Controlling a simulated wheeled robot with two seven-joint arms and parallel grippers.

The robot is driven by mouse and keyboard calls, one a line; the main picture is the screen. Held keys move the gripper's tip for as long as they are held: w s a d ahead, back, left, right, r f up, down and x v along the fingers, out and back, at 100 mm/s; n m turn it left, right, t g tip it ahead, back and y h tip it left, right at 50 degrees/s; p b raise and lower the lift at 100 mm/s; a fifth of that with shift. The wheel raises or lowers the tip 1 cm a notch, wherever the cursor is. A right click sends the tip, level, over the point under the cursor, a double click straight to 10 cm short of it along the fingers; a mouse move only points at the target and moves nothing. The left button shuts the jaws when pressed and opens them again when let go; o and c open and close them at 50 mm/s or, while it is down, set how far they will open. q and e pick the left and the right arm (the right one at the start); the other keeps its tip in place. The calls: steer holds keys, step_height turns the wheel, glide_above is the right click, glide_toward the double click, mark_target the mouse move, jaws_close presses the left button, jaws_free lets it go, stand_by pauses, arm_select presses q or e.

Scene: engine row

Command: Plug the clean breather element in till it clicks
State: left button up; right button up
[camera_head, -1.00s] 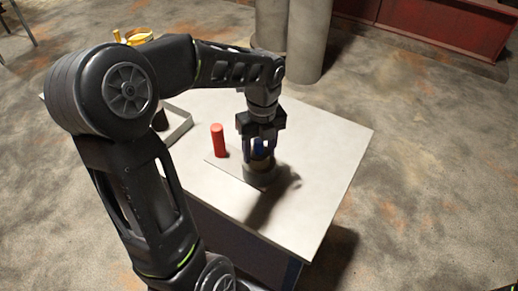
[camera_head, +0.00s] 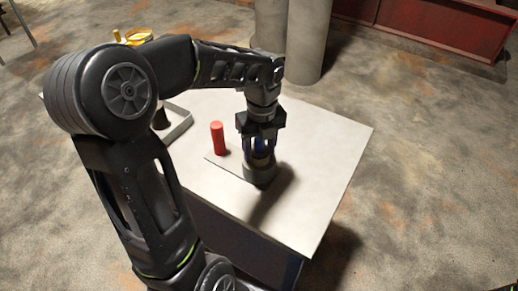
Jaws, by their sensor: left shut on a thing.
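My left gripper (camera_head: 261,152) points straight down over the table, its fingers closed around a small tan piece (camera_head: 261,161), which I take to be the breather element. The fingers hide most of it. Directly below is a dark grey round socket (camera_head: 260,176) standing on a thin light plate. The tan piece is at the socket's mouth; I cannot tell how deep it sits or whether it is seated. My right gripper is out of view.
A red cylinder (camera_head: 218,139) stands upright on the plate, left of the gripper. A shallow tray (camera_head: 180,124) with a dark piece (camera_head: 160,118) is at the table's left, partly behind my arm. The table's right side (camera_head: 325,150) is clear. Grey columns (camera_head: 305,40) stand behind.

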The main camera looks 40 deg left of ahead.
arm_select(q)
steer(key=o, duration=1.5)
steer(key=shift+s+f, duration=0.55)
steer(key=shift+f, duration=0.3)
steer(key=shift+o, duration=0.2)
steer(key=r, duration=0.6)
steer(key=w+r, duration=0.1)
steer(key=r, duration=0.2)
steer(key=shift+w+d+r+b, duration=0.1)
steer(key=shift+b, duration=0.2)
steer(key=shift+r, duration=0.15)
